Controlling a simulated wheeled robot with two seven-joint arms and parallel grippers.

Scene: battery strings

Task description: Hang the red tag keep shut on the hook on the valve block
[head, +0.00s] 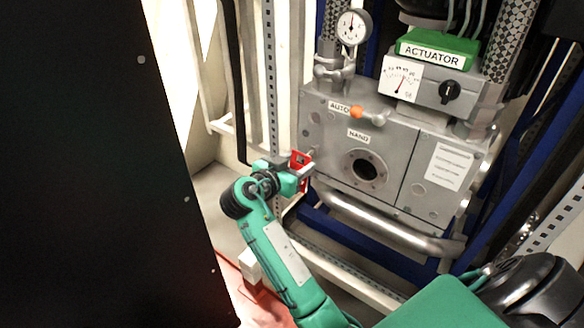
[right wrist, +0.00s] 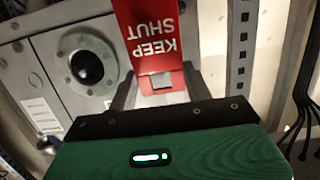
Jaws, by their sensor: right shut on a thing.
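The red tag (head: 299,159) is at the left edge of the grey valve block (head: 405,160). In the right wrist view the tag (right wrist: 147,35) reads KEEP SHUT upside down, and its far end runs out of the picture. My right gripper (head: 306,172) is shut on the tag's near end; its dark fingers (right wrist: 158,84) show on both sides of it. A small metal piece (head: 312,152), perhaps the hook, shows beside the tag's upper right. I cannot tell whether the tag is around it or only near it. My left gripper is not in view.
A round port (head: 366,170) is in the block's front, with a horizontal pipe (head: 385,225) below. An orange-tipped lever (head: 357,112), a gauge (head: 353,27) and a green ACTUATOR box (head: 440,48) are above. A perforated post (head: 270,80) stands left of the block. A dark panel (head: 90,170) fills the left.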

